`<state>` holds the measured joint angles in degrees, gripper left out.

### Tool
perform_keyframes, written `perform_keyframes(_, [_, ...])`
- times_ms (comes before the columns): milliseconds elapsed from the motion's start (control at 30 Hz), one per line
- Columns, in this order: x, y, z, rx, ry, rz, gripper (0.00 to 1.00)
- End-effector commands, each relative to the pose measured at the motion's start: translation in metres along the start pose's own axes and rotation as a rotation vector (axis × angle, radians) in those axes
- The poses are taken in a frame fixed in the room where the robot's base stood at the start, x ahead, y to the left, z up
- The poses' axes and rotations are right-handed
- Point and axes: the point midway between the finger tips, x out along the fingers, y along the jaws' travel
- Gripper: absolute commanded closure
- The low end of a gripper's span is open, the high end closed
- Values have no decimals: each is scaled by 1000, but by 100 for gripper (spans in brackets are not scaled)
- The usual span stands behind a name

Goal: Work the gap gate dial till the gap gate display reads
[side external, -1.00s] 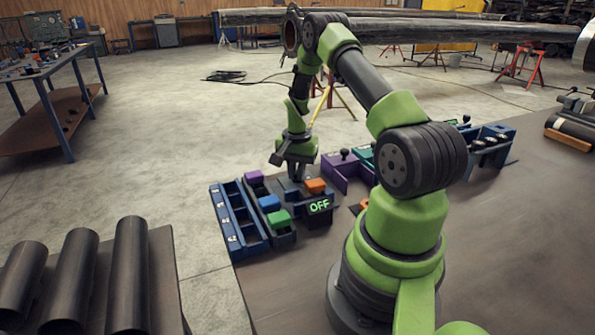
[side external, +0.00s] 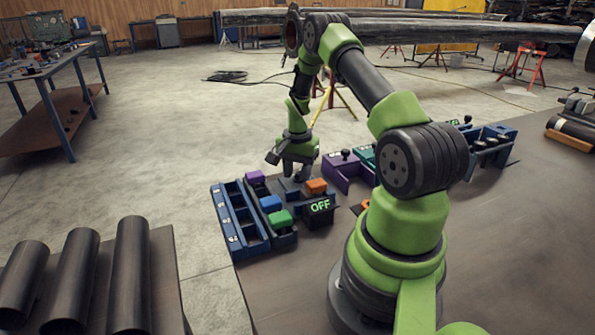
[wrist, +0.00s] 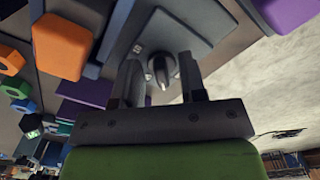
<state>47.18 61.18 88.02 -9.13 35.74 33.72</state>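A small dark dial (wrist: 160,68) with a pale pointer mark stands on a grey plate (wrist: 203,40) in the wrist view. My gripper (wrist: 163,78) is open, with one finger on each side of the dial and visible gaps between. In the side external view my gripper (side external: 300,176) points down over the panel, where the dial is hidden or too small to tell. A dark display (side external: 320,206) in front of it reads OFF in green. I cannot tell whether this is the gap gate display.
A blue rack (side external: 240,226) and a row with purple, blue and green blocks (side external: 279,218) lie left of the display. An orange block (side external: 316,186) sits behind the display. A purple holder (side external: 347,172) stands to the right.

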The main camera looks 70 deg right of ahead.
Motion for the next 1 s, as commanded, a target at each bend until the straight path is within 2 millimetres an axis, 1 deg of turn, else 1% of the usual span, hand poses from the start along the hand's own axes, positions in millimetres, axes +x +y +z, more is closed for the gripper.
perform_keyframes(167, [-1, 0, 0, -1, 1, 0, 62])
perform_keyframes(267, [-9, -1, -1, 0, 2, -2, 62])
perform_keyframes(367, [-26, -1, 0, 1, 3, -3, 62])
perform_keyframes(500, [-55, -1, -1, 0, 5, -4, 62])
perform_keyframes(600, [-74, -1, -1, 0, 4, -4, 62])
perform_keyframes(700, [-88, 0, 0, -1, 3, -3, 62])
perform_keyframes(833, [-98, 0, 0, 0, 1, -1, 62])
perform_keyframes(1000, [-100, 0, 0, -1, 0, 0, 62])
